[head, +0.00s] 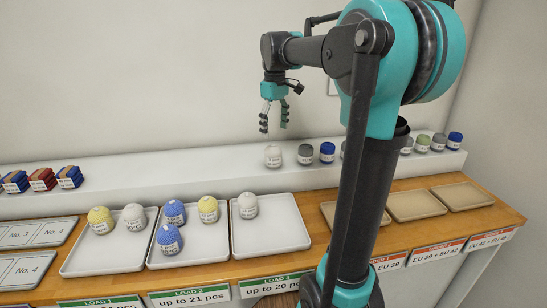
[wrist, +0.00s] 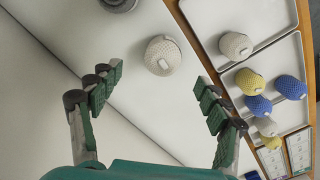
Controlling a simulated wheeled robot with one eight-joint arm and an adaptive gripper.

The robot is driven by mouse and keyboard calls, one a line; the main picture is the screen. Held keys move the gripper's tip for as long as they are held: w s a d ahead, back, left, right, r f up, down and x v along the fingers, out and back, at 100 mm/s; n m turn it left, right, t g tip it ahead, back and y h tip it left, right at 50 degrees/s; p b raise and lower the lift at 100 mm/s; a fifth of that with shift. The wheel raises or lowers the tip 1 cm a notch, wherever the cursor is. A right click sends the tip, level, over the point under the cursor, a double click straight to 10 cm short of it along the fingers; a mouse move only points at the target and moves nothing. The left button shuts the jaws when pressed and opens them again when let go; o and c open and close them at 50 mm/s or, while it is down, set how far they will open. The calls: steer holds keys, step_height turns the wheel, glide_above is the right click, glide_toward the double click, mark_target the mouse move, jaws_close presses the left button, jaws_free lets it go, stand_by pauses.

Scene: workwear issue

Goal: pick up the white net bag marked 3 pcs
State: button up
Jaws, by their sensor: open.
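A white net bag (head: 273,155) stands on the white ledge, at the left end of a row of bags. It also shows in the wrist view (wrist: 162,55), ahead of and between my fingertips. My gripper (head: 274,119) is open and empty above this bag, pointing down, with a clear gap to it. The fingers are spread wide in the wrist view (wrist: 158,82). Other white bags lie in the right load tray (head: 248,205) and the left load tray (head: 134,217). The printing on the bag labels is too small to read, so I cannot tell which is marked 3 pcs.
Grey (head: 305,153) and blue (head: 327,152) bags stand right of the white one on the ledge. Yellow (head: 208,209) and blue (head: 169,239) bags lie in the trays. Tan trays (head: 415,204) on the right are empty. My arm hides part of the ledge.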

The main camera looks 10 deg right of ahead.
mark_target(273, 146)
steer(key=f, duration=0.9)
steer(key=shift+s+a, duration=0.1)
steer(key=shift+a, duration=0.2)
steer(key=c, duration=1.2)
steer(key=shift+r, duration=0.1)
steer(key=shift+c, duration=0.2)
